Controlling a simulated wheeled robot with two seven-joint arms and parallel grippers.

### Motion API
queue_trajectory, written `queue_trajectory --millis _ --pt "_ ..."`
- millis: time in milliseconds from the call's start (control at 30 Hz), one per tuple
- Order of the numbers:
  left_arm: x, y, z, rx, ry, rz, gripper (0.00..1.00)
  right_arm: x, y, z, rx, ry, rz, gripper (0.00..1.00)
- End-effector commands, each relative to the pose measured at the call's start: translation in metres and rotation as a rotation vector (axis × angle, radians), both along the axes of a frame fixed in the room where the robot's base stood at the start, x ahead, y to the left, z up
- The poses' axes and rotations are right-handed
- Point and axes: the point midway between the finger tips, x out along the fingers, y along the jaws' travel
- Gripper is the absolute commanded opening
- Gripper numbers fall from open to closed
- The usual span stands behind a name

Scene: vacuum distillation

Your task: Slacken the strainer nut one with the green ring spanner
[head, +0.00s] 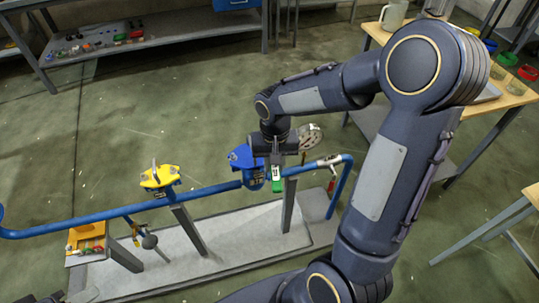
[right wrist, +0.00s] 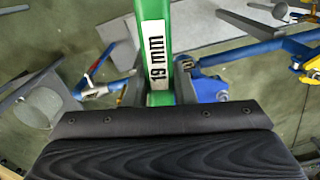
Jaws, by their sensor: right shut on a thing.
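The green ring spanner (right wrist: 184,18) is labelled 19 mm in the right wrist view. In the head view, its green part (head: 277,185) shows below my right gripper (head: 277,160). My right gripper is shut on it, beside the blue strainer (head: 240,158) on the blue pipe. The blue strainer also shows just right of the fingers in the right wrist view (right wrist: 209,89). A yellow strainer (head: 159,178) stands further left on the pipe. I cannot make out strainer nut one or whether the spanner's ring touches a nut.
The blue pipe (head: 85,224) runs on grey posts over a pale base plate (head: 240,246). A yellow tray (head: 87,240) with small coloured parts sits at the left. A grey shelf (head: 165,35) stands behind and a wooden table (head: 510,98) at the right.

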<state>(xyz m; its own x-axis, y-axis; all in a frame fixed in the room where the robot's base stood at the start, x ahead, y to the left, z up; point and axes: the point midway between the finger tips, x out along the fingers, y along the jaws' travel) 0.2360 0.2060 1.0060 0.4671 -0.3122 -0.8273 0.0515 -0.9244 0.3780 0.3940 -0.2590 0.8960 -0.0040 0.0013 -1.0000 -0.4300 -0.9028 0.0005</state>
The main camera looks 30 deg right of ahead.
Motion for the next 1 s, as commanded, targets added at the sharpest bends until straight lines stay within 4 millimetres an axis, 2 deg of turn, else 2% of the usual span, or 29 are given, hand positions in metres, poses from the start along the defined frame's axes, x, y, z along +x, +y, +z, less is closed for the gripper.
queue_trajectory --millis 300,867,1000 --pt "0.000 0.000 -0.003 0.000 0.000 0.000 0.36 -0.001 0.001 -0.001 0.000 -0.001 0.000 0.00" --pt "0.000 0.000 -0.040 0.000 0.000 0.000 0.36 -0.001 0.000 -0.045 0.000 -0.001 0.000 0.00" --pt "0.000 0.000 -0.036 0.000 0.000 0.000 0.36 -0.001 0.000 -0.041 0.000 -0.001 -0.001 0.00"
